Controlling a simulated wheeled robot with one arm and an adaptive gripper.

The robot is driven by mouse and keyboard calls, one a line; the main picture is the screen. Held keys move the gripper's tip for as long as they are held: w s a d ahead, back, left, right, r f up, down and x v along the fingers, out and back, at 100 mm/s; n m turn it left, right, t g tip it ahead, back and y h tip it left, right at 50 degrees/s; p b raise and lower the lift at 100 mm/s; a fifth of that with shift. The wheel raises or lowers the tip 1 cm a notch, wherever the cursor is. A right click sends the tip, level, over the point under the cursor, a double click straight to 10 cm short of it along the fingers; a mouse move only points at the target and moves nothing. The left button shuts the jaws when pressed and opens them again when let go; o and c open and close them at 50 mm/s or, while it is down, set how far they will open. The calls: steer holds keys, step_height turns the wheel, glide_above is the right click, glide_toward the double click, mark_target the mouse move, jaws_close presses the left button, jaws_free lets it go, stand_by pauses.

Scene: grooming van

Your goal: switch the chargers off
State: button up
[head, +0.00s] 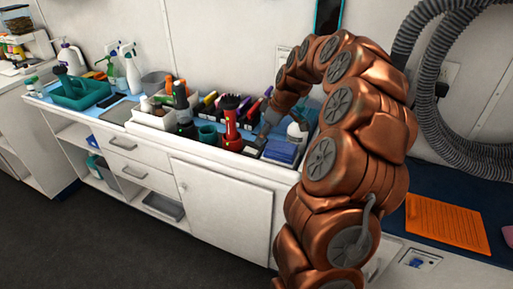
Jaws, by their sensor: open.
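My copper-coloured arm reaches over the counter, and my gripper (259,142) is open, small and partly hidden among the items there. It is just right of a red clipper-like tool (231,124) that stands upright, and left of a folded blue cloth stack (280,150). I cannot tell whether it touches anything. Several dark holders with coloured tools (207,104) stand behind; I cannot tell which items are chargers. A pale wall plate (282,55) is partly behind my arm. Another wall plate (449,76) has a black plug (441,90). A small panel with a blue part (417,262) is low at right.
A white caddy (152,119) with bottles, a teal tub (82,94) and spray bottles (131,68) crowd the counter's left part. A grey ribbed hose (418,120) hangs at right. An orange mat (446,226) lies below it. Dark floor (95,245) is clear in front.

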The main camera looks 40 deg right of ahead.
mark_target(254, 151)
steer(key=p+x, duration=0.1)
steer(key=x, duration=0.5)
steer(key=shift+w+a+f, duration=0.1)
steer(key=shift+f, duration=0.3)
steer(key=shift+c, duration=0.4)
jaws_close()
